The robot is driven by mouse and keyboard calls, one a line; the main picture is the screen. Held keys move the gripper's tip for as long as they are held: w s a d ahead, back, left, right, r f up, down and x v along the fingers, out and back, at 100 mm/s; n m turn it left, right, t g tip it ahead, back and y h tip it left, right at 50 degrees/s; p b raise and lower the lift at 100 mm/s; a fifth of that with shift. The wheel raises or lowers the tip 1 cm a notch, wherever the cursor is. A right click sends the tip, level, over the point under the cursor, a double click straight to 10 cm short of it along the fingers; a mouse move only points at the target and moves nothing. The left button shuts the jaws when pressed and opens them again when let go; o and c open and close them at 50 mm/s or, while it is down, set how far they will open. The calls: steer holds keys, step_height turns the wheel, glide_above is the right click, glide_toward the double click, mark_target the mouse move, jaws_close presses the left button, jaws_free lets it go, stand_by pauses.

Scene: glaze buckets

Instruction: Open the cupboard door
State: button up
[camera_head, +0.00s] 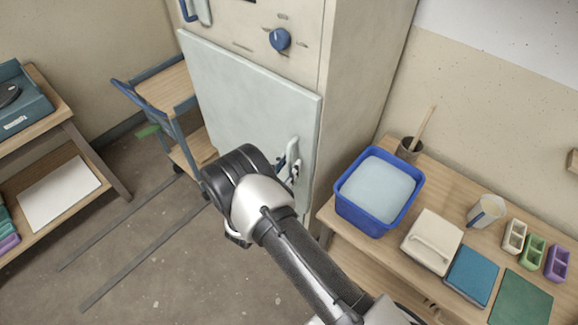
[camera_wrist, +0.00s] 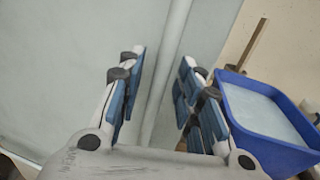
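The cupboard (camera_head: 360,60) is tall and beige, and its pale blue-green door (camera_head: 245,85) appears shut. A pale upright handle (camera_head: 292,150) is on the door's right side, partly hidden by my arm. My gripper (camera_wrist: 158,95) is in front of the door's lower right part, with its blue-padded fingers spread apart. In the wrist view a pale vertical bar (camera_wrist: 168,75), which looks like the handle, runs between the fingers with gaps on both sides. In the head view the fingers are mostly hidden behind my wrist.
A table on the right holds a blue tub (camera_head: 378,190), a pot with a stick (camera_head: 410,147), a lidded box (camera_head: 432,240) and a mug (camera_head: 486,211), close to my arm. A trolley (camera_head: 165,90) stands left of the cupboard. The floor (camera_head: 160,250) in front is mostly clear.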

steer(key=shift+w+d, duration=0.15)
steer(key=shift+w, duration=0.25)
steer(key=shift+c, duration=0.3)
jaws_close()
stand_by(0.3)
